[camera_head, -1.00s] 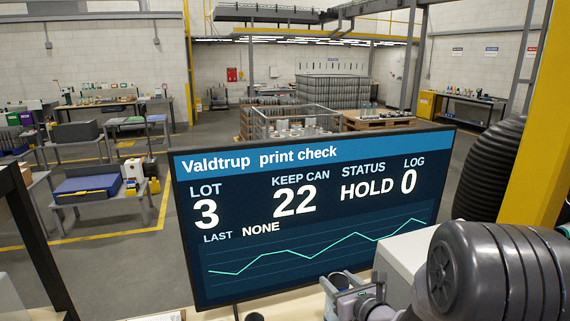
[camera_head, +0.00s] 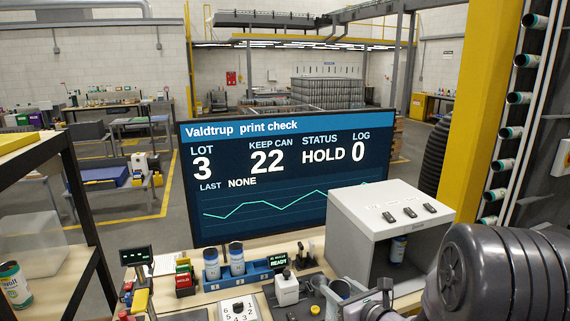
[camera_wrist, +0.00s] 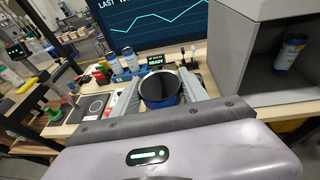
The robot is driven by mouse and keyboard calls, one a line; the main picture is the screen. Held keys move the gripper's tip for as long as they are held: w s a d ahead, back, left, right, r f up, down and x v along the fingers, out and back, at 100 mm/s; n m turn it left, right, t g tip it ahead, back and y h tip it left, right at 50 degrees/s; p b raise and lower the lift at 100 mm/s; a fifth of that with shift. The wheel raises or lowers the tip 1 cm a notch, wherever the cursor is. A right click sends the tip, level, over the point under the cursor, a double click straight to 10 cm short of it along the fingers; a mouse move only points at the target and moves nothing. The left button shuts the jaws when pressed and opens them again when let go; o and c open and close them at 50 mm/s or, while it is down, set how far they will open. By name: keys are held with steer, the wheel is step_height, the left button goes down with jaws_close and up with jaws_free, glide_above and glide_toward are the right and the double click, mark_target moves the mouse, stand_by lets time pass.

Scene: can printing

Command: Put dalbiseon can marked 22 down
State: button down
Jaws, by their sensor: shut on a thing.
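My gripper (camera_wrist: 158,92) is shut on a can (camera_wrist: 162,92), one finger on each side. The wrist view looks down on its dark round top and blue side; I cannot read a number on it. In the head view my gripper (camera_head: 362,300) is at the lower right, above the bench's front, partly hidden by my arm. The monitor (camera_head: 285,180) reads lot 3, keep can 22, status HOLD. Two more cans stand upright in a blue rack (camera_head: 245,272) on the bench. Another can (camera_head: 398,248) stands inside the open grey booth (camera_head: 350,225).
A numbered pad (camera_head: 237,308), a white bottle (camera_head: 287,288), a small READY display (camera_head: 278,261) and red and green blocks (camera_head: 184,277) crowd the bench. A black-framed shelf (camera_head: 75,190) is at the left. A yellow post (camera_head: 480,110) and a can chute (camera_head: 519,98) are at the right.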

steer(key=shift+n+g+y, duration=0.5)
steer(key=shift+n+y, duration=0.2)
step_height(320, 180, down, 7)
steer(key=b, duration=0.3)
steer(key=shift+w+a, duration=0.1)
steer(key=shift+a, duration=0.05)
steer(key=s+f+n+g+y+b, duration=0.4)
steer(key=s+f+b, duration=0.7)
steer(key=f, duration=0.3)
steer(key=shift+s+f+n+y, duration=0.15)
steer(key=shift+s+n+y, duration=0.15)
steer(key=shift+n+y, duration=0.1)
